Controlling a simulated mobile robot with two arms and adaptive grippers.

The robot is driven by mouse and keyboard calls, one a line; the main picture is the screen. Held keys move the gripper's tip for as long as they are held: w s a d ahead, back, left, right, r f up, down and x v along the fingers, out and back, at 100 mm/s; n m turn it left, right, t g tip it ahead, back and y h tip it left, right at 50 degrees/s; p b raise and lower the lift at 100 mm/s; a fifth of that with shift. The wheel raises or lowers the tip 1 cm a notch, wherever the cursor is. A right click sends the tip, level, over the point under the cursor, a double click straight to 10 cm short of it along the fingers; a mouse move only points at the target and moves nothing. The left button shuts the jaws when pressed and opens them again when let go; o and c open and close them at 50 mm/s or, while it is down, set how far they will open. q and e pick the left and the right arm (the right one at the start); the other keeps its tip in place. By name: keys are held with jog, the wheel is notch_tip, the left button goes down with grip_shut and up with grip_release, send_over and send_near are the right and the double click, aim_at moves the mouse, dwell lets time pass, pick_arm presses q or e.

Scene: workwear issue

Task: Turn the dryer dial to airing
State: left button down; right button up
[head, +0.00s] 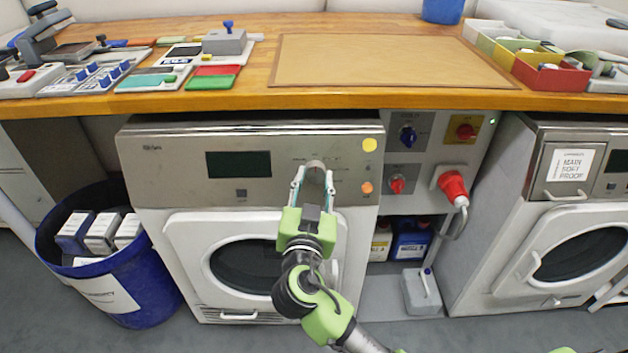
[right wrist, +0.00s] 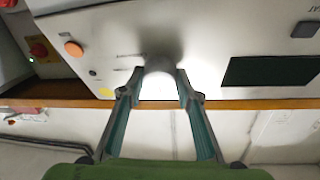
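The dryer (head: 250,125) is the light metal machine under the bench at centre left, with a dark display, an orange button and a yellow disc on its panel. Its dial (head: 315,165) is a round grey knob right of the display. My right gripper (head: 313,176) reaches up to it. The printed dial marks are too small to read, and the pointer does not show. My left gripper is out of view.
The wooden bench edge (head: 250,104) runs just above the panel. A switch box (head: 428,130) with blue and red knobs and a red plug (head: 452,185) are to the right. A blue bin (head: 120,275) stands left, and a second machine (head: 560,220) at far right.

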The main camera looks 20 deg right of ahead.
jog(key=c, duration=0.3)
jog(key=shift+d+n+y, duration=0.1)
jog(key=shift+n+y, duration=0.2)
jog(key=shift+n, duration=0.2)
jog(key=shift+n+t, duration=0.3)
jog(key=shift+n, duration=0.4)
jog(key=n+y+p, duration=0.1)
jog(key=n, duration=0.1)
jog(key=n+y+p, duration=0.1)
jog(key=n, duration=0.2)
jog(key=shift+s+d+r+t+p, duration=0.1)
jog(key=shift+d+r+t+p, duration=0.1)
jog(key=shift+t+p, duration=0.15)
jog(key=n+y+p, duration=0.1)
jog(key=n+p, duration=0.1)
jog(key=n, duration=0.1)
jog(key=shift+n+y, duration=0.3)
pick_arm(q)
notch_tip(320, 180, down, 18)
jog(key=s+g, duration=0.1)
pick_arm(e)
jog(key=shift+d+f+n, duration=0.1)
jog(key=shift+f+n, duration=0.05)
jog(key=shift+n, duration=0.15)
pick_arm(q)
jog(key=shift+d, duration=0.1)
